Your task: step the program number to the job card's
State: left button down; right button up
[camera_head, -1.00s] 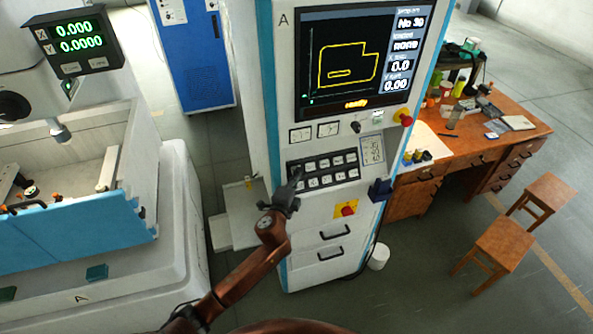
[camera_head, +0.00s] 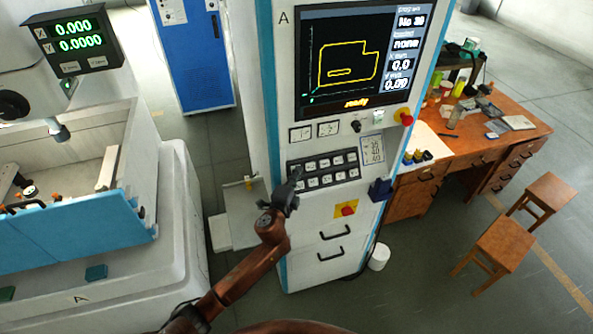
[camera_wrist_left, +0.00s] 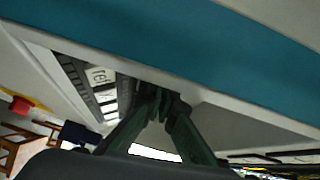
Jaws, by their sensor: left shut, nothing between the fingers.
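The control cabinet (camera_head: 281,247) bears a screen (camera_head: 347,65) with a yellow outline and a program number (camera_head: 411,21). The number starts with "No"; its digits look like 20 or 29 and are blurred. Below is a black key panel (camera_head: 341,167) with two rows of pale keys. A small white card (camera_head: 372,149) is to its right, its print too small to read surely. My left gripper (camera_head: 297,172) is shut and empty at the panel's left end, covering keys there; contact cannot be told. In the left wrist view its fingertips (camera_wrist_left: 164,100) are beside the key panel (camera_wrist_left: 90,82).
A red emergency button (camera_head: 405,118) is beside the screen, and a red knob on yellow (camera_head: 346,209) below the keys. The machine tank (camera_head: 180,210) stands left. A wooden desk (camera_head: 450,150) and two stools (camera_head: 500,245) stand right, with clear floor around them.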

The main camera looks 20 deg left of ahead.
pick_arm(q)
jog(key=shift+w+a+f, duration=0.1)
jog(key=shift+w, duration=0.05)
dwell(0.5)
jog(key=shift+s+d+r+p, duration=0.35)
jog(key=shift+s+r+p, duration=0.15)
jog(key=shift+s+p, duration=0.1)
jog(key=s+d+r+p, duration=0.2)
jog(key=s+r+p, duration=0.1)
jog(key=shift+s+d, duration=0.15)
dwell(0.5)
jog(key=shift+f, duration=0.1)
dwell(2.0)
